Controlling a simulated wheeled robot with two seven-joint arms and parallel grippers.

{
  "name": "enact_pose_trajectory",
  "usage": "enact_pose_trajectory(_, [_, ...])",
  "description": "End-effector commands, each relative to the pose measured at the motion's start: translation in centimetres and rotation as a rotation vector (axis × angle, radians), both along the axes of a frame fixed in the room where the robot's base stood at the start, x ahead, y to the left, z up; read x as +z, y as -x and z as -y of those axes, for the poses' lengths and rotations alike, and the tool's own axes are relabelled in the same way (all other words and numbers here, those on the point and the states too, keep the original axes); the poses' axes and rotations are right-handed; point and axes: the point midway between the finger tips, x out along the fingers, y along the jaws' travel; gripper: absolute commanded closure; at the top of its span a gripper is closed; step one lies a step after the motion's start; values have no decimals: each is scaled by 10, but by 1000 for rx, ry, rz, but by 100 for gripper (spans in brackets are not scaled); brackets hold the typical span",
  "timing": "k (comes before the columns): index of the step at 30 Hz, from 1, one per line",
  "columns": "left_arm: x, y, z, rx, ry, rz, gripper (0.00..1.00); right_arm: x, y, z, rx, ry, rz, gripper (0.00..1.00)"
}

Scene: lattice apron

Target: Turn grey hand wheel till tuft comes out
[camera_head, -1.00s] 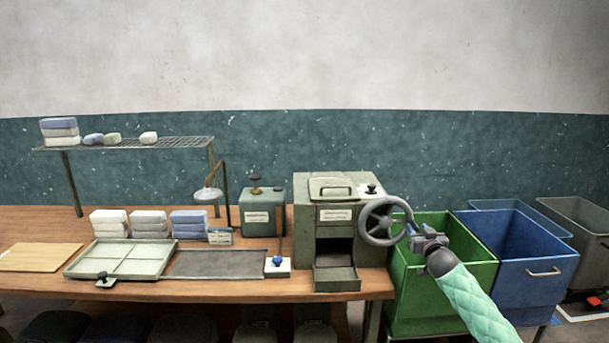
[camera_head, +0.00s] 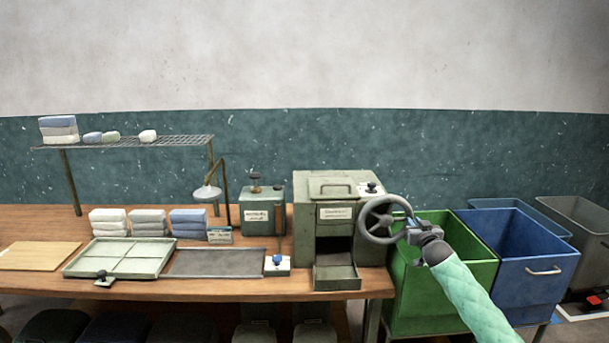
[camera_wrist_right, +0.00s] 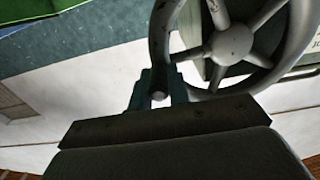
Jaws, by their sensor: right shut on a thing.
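The grey hand wheel (camera_head: 381,220) is on the right side of the green-grey machine (camera_head: 335,235). My right gripper (camera_head: 412,228) is at the wheel's right rim, shut on a part there. In the right wrist view the wheel's rim and spokes (camera_wrist_right: 229,42) fill the upper right, and a rounded grey knob or handle end (camera_wrist_right: 158,96) shows between the fingers (camera_wrist_right: 157,92). The machine's front opening has an open tray (camera_head: 337,278) below it; no tuft shows there. My left gripper is not in view.
On the table (camera_head: 230,292) are a divided tray (camera_head: 120,258), folded stacks (camera_head: 149,222) and a small green box (camera_head: 262,212). A wire shelf (camera_head: 180,142) stands at the back left.

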Motion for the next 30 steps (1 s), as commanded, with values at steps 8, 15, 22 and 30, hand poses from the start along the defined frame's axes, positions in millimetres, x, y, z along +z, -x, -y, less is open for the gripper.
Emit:
enact_pose_trajectory(8, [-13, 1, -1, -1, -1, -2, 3, -23, 0, -4, 1, -1, -2, 98])
enact_pose_trajectory(15, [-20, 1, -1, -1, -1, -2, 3, -38, 0, -7, 1, 0, 0, 98])
enact_pose_trajectory(22, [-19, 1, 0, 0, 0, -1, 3, -37, 0, -7, 1, 0, 1, 98])
enact_pose_trajectory(30, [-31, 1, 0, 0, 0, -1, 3, -57, 1, -20, 3, -3, 0, 98])
